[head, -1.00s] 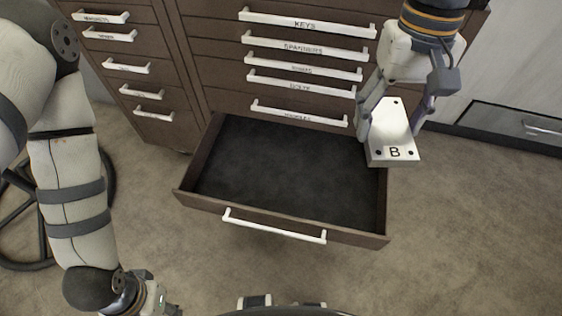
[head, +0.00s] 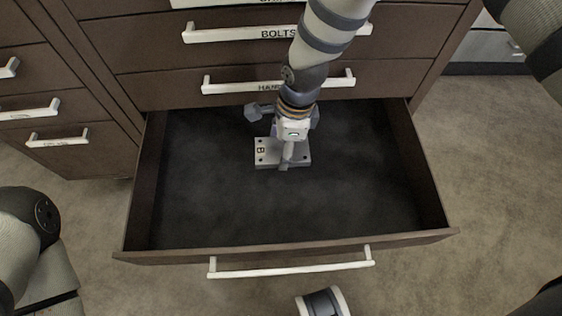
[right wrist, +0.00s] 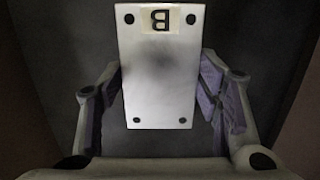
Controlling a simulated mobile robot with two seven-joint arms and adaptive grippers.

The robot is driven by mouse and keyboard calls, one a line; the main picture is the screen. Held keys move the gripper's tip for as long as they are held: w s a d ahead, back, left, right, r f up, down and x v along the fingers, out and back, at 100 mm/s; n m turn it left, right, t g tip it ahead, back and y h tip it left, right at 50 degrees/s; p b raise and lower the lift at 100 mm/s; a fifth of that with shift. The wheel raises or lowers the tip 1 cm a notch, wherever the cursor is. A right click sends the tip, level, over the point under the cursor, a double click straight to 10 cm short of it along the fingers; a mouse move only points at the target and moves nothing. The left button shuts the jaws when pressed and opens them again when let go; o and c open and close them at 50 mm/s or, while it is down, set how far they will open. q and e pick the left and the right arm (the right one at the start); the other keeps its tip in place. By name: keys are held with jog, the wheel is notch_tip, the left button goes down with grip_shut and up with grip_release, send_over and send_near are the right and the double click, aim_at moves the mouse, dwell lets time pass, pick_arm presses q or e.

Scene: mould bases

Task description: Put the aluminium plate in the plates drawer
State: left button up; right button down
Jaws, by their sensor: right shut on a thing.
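The aluminium plate (head: 266,152) is a pale rectangular block with dark corner holes and a "B" label. It is inside the open drawer (head: 290,246), toward the back and near the middle. My right gripper (head: 284,150) is above it and shut on it. In the right wrist view the plate (right wrist: 158,75) lies between the two fingers (right wrist: 166,100), with the dark drawer floor behind it. I cannot tell whether the plate touches the floor. The open drawer's own label does not show. My left gripper is out of view.
The drawer is otherwise empty, with bare dark floor (head: 350,210) around the plate. Closed drawers with white handles, one labelled BOLTS (head: 250,32), rise behind. Another column of drawers (head: 57,137) stands at left. Carpet (head: 480,200) is clear at right.

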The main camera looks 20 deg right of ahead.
notch_tip(320, 180, down, 6)
jog(key=shift+r+b, duration=0.1)
jog(key=shift+b, duration=0.65)
jog(key=shift+r, duration=0.15)
jog(key=c, duration=0.5)
grip_release()
jog(key=r+p, duration=0.1)
jog(key=r, duration=0.3)
jog(key=d+r+p, duration=0.1)
jog(key=r, duration=0.3)
jog(key=r+p, duration=0.2)
jog(key=r, duration=0.2)
jog(key=shift+s+d, duration=0.2)
jog(key=shift+d, duration=0.1)
jog(key=shift+f, duration=0.1)
